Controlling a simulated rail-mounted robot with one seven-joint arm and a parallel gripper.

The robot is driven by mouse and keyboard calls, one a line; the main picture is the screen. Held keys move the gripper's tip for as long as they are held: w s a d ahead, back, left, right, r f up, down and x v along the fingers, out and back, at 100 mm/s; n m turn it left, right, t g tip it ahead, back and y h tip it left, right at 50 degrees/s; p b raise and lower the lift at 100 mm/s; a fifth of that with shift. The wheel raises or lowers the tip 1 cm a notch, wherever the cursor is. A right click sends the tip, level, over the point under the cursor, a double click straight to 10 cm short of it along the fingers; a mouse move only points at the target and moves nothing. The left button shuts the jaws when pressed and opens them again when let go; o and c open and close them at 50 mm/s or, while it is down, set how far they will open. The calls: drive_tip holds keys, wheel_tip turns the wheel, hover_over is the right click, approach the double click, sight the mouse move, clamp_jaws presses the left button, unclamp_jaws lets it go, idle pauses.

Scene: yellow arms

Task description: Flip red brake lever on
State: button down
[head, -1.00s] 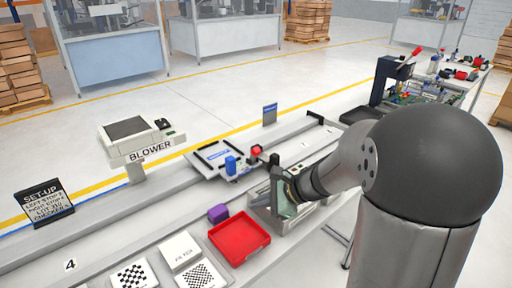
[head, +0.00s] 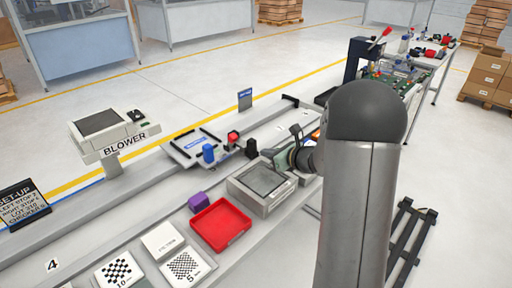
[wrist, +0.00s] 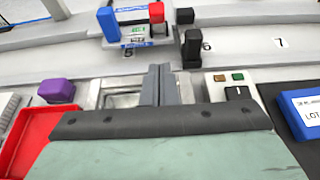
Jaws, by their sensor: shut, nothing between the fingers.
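A small red block-shaped part (head: 233,136), probably the brake lever, stands on the rail carriage (head: 187,151) beside a blue knob (head: 208,153). In the wrist view the red part (wrist: 156,12) is at the top centre, with the blue knob (wrist: 107,24) to its left and a black upright post (wrist: 191,47) to its right. My gripper (wrist: 160,72) is shut and empty, its fingers pointing towards the carriage. A gap separates the fingertips from the red part. In the head view my arm partly hides the gripper.
A grey box with a glass top (head: 262,180) lies below the gripper. A red tray (head: 220,225) and a purple block (head: 198,203) are to its left. A blue label box (wrist: 303,115) is at the right in the wrist view. A red-handled press (head: 366,55) stands far behind.

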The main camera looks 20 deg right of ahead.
drive_tip(key=p, duration=0.2)
approach(235, 141)
wheel_tip(235, 141, down, 3)
drive_tip(key=w, duration=0.1)
drive_tip(key=shift+w+a+r+p, duration=0.25)
drive_tip(key=shift+w+a+p, duration=0.3)
drive_tip(key=shift+w, duration=0.4)
drive_tip(key=shift+w+a+r+p, duration=0.3)
drive_tip(key=shift+w+a, duration=0.35)
drive_tip(key=shift+w, duration=0.3)
